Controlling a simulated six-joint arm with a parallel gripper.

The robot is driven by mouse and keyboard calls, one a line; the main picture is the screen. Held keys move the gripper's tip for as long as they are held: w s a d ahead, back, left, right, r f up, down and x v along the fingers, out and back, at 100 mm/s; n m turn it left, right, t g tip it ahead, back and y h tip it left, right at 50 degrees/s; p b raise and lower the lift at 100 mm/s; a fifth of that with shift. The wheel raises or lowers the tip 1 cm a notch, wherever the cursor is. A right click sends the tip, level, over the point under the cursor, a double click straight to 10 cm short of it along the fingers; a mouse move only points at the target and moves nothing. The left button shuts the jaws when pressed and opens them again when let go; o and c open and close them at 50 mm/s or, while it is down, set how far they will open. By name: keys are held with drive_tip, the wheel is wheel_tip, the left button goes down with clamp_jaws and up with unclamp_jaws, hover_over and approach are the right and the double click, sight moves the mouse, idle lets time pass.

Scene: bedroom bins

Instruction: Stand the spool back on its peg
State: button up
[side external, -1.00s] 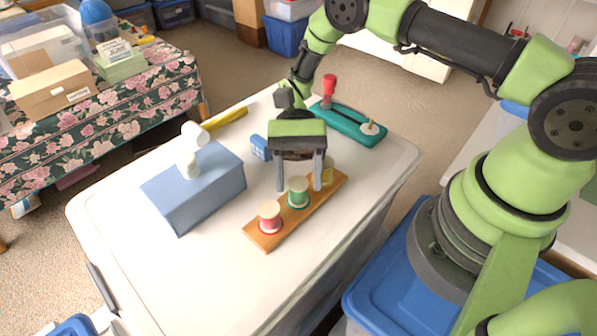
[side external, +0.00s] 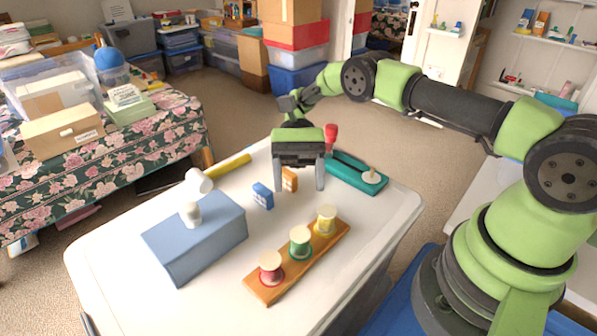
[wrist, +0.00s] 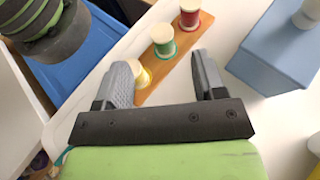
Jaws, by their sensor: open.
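A wooden rack (side external: 262,284) lies on the white table top and bears a red spool (side external: 271,269), a green spool (side external: 301,243) and a yellow spool (side external: 326,221). All three look upright; their pegs are hidden. In the wrist view the yellow spool (wrist: 142,76) shows beside the left finger, with the green spool (wrist: 165,41) and red spool (wrist: 189,14) beyond. My gripper (side external: 299,188) points down, open and empty, above the table behind the rack. Its fingers also show apart in the wrist view (wrist: 163,70), holding nothing.
A teal base (side external: 355,174) with a red-topped post and a yellow tube (side external: 229,166) lie further back.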

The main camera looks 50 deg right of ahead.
drive_tip(key=shift+w+d+r, duration=0.2)
drive_tip(key=shift+w+d, duration=0.2)
drive_tip(key=shift+w, duration=0.05)
drive_tip(key=s+r+n+t+h, duration=0.2)
drive_tip(key=r+t+h, duration=0.1)
drive_tip(key=r, duration=0.6)
drive_tip(key=s+r+n+t+h, duration=0.2)
drive_tip(key=r+t+h, duration=0.1)
drive_tip(key=r, duration=0.7)
drive_tip(key=s+r+t, duration=0.2)
drive_tip(key=s+t, duration=0.3)
drive_tip(key=s, duration=0.2)
drive_tip(key=s+d+r+t+h, duration=0.1)
drive_tip(key=s+r+t, duration=0.1)
drive_tip(key=s+t, duration=0.3)
drive_tip(key=shift+s+n+t+h, duration=0.3)
drive_tip(key=shift+s+n+t, duration=0.1)
drive_tip(key=shift+s, duration=0.65)
